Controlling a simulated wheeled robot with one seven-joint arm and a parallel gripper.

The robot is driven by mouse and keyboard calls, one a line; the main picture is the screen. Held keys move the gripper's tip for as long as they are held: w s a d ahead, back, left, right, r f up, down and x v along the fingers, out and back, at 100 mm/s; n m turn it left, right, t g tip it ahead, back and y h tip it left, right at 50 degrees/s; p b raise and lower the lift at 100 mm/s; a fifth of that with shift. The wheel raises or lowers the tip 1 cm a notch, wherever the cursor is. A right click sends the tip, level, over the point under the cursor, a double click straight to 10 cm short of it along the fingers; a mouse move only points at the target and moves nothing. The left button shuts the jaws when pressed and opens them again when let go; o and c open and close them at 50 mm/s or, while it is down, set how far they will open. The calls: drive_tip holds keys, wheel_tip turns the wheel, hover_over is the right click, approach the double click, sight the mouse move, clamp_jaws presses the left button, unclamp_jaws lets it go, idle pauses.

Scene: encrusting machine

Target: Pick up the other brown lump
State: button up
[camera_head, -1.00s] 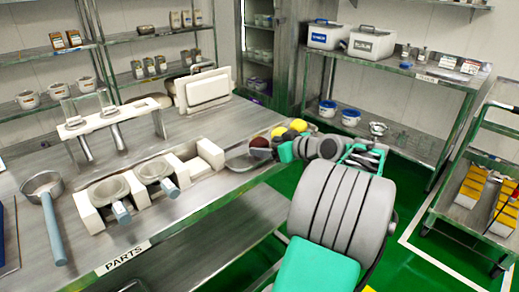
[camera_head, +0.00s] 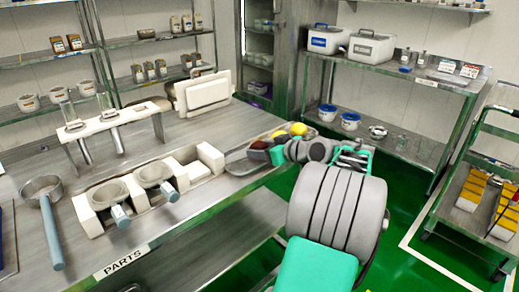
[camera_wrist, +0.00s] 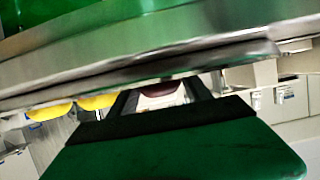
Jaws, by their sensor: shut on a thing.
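A dark brown lump (camera_head: 258,148) shows at the right end of the bench in the camera_head view, just left of my gripper (camera_head: 272,155). In the camera_wrist view the brown lump (camera_wrist: 160,88) sits between the two dark fingers of my gripper (camera_wrist: 160,98), which is shut on it. The fingers and the metal rim hide part of the lump. The lump is at the metal tray (camera_head: 238,166); I cannot tell whether it still touches the tray.
Two yellow lumps (camera_head: 298,129) lie close behind the brown one, and they also show in the camera_wrist view (camera_wrist: 97,102). White blocks (camera_head: 210,157) and handled cups (camera_head: 157,174) stand left of the tray on the bench (camera_head: 140,215). The tray rim (camera_wrist: 130,72) runs close to my fingers.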

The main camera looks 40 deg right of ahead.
drive_tip(key=c, duration=0.4)
drive_tip(key=shift+c, duration=0.2)
drive_tip(key=shift+r, duration=0.1)
